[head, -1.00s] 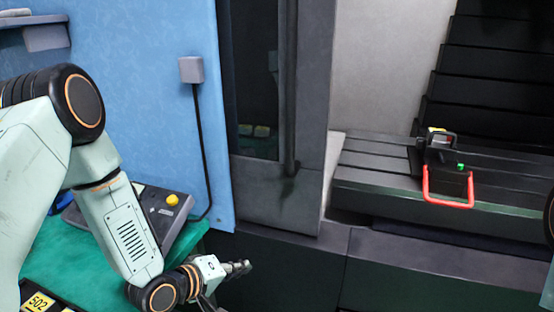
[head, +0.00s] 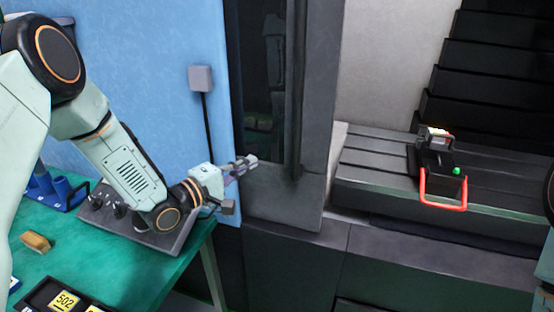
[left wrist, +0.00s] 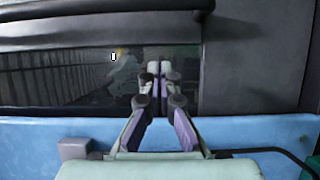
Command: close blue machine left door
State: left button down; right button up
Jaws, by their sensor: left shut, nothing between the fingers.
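The left door (head: 315,120) of the blue machine is a dark grey panel with a dark window (head: 263,90) and a long vertical handle bar (head: 295,85). The machine opening to its right is uncovered. My left gripper (head: 246,162) is shut and empty, in front of the door's left part near the window's lower edge and left of the handle. In the left wrist view, the shut fingers (left wrist: 160,88) point at the door window (left wrist: 60,78), and the handle bar (left wrist: 100,22) runs across the top. I cannot tell whether the fingertips touch the door. My right gripper is out of view.
The blue machine wall (head: 150,60) carries a small grey box (head: 201,78) with a cable. A green table (head: 60,262) with a control box (head: 135,228) stands below my left arm. Inside the machine, a fixture with a red handle (head: 443,206) sits on the grey bed (head: 375,165).

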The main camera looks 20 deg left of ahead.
pick_arm(q)
jog(key=w+d+p, duration=0.1)
jog(key=w+d, duration=0.3)
jog(key=d, duration=0.2)
jog(key=shift+w+d, duration=0.15)
jog(key=shift+d, duration=0.05)
dwell(0.4)
